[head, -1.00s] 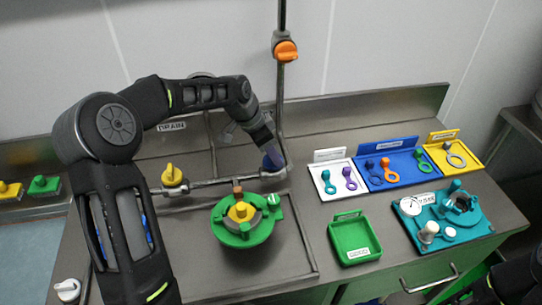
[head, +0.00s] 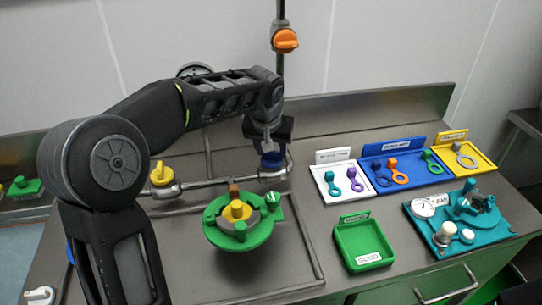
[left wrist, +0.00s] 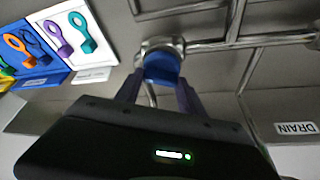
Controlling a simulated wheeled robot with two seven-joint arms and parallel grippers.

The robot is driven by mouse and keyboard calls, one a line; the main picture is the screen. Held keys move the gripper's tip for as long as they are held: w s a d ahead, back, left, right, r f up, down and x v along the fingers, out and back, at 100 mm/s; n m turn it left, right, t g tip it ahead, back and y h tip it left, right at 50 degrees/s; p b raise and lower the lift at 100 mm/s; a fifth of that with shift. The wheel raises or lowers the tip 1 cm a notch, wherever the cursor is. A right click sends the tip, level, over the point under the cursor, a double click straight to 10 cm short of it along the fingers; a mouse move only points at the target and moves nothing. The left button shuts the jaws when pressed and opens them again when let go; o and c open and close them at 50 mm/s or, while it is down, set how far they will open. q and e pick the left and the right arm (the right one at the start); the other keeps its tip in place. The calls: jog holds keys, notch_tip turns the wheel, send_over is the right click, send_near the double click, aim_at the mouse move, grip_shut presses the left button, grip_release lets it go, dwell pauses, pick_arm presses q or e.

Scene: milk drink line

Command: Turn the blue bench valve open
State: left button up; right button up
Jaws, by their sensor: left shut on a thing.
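The blue bench valve (head: 272,160) sits on the metal pipe at the back of the bench, beyond the green round fixture. In the left wrist view its blue handle (left wrist: 162,68) shows between the two fingers, below the round pipe fitting. My left gripper (head: 270,146) reaches down to the valve from above and behind; it also shows in the left wrist view (left wrist: 158,88) and is shut on the blue handle. Part of the handle is hidden by the gripper. My right gripper is not in view.
A yellow valve (head: 161,174) stands on the same pipe to the left. An orange valve (head: 285,40) is on the upright pipe above. The green fixture (head: 238,222) is in front. A green tray (head: 378,235), white tray (head: 327,192) and teal gauge board (head: 421,230) lie to the right.

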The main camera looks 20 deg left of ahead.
pick_arm(q)
jog(key=n+y+b, duration=0.1)
jog(key=n, duration=0.1)
jog(key=shift+d+f+n, duration=0.1)
jog(key=shift+n, duration=0.2)
jog(key=shift+n+g+y+b, duration=0.4)
jog(key=shift+n+b, duration=0.05)
jog(key=shift+n, duration=0.65)
jog(key=o, duration=1.4)
jog(key=shift+c, duration=0.2)
jog(key=v, duration=0.8)
